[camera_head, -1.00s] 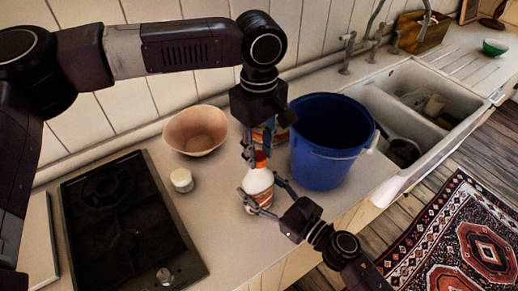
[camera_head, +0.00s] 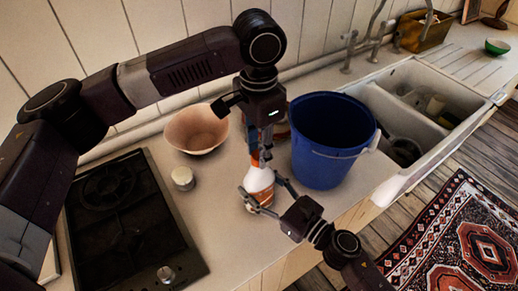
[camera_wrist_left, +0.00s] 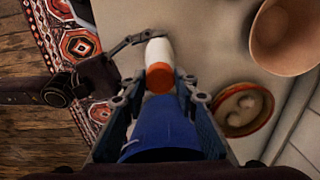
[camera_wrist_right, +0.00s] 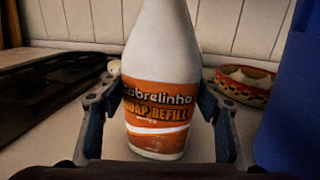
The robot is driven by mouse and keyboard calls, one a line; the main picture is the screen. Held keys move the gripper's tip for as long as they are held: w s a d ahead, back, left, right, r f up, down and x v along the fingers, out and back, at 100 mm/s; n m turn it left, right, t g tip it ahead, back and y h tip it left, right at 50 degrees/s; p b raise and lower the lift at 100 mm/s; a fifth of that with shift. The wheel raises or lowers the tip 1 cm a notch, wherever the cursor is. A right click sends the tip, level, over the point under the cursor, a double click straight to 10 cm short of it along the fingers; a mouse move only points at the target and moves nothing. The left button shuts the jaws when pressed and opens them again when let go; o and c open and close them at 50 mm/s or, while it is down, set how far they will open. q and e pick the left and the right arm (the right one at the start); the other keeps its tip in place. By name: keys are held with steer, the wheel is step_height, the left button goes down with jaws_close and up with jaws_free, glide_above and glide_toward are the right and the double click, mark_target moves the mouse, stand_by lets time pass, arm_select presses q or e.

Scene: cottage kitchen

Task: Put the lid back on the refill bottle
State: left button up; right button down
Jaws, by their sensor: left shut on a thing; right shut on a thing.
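The refill bottle (camera_head: 259,180) is white with an orange label and stands upright on the counter. My right gripper (camera_head: 264,197) is shut around its body; the right wrist view shows the label (camera_wrist_right: 158,112) between the fingers. My left gripper (camera_head: 262,160) points down over the bottle's neck. In the left wrist view its fingers are shut on the orange lid (camera_wrist_left: 159,78), which lines up with the white bottle (camera_wrist_left: 159,50). The lid is at the bottle's top, but I cannot tell whether it is seated. The left fingers partly hide it in the head view.
A blue bucket (camera_head: 325,150) stands close on the right, before the sink (camera_head: 410,80). A patterned dish (camera_wrist_left: 243,108) is behind the bottle. A pinkish bowl (camera_head: 196,130), a small white jar (camera_head: 183,179) and the hob (camera_head: 125,225) are on the left.

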arm_select(q)
steer(key=m, duration=0.5)
steer(key=shift+w, duration=0.1)
steer(key=m, duration=0.3)
steer(key=shift+m, duration=0.3)
steer(key=m, duration=0.3)
steer(key=shift+m, duration=0.3)
steer(key=m, duration=0.5)
steer(key=shift+w, duration=0.1)
steer(key=m, duration=0.8)
steer(key=shift+m, duration=0.4)
steer(key=m, duration=0.3)
steer(key=shift+d, duration=0.1)
steer(key=m, duration=0.4)
steer(key=shift+m, duration=0.3)
steer(key=o, duration=0.8)
steer(key=shift+c, duration=0.2)
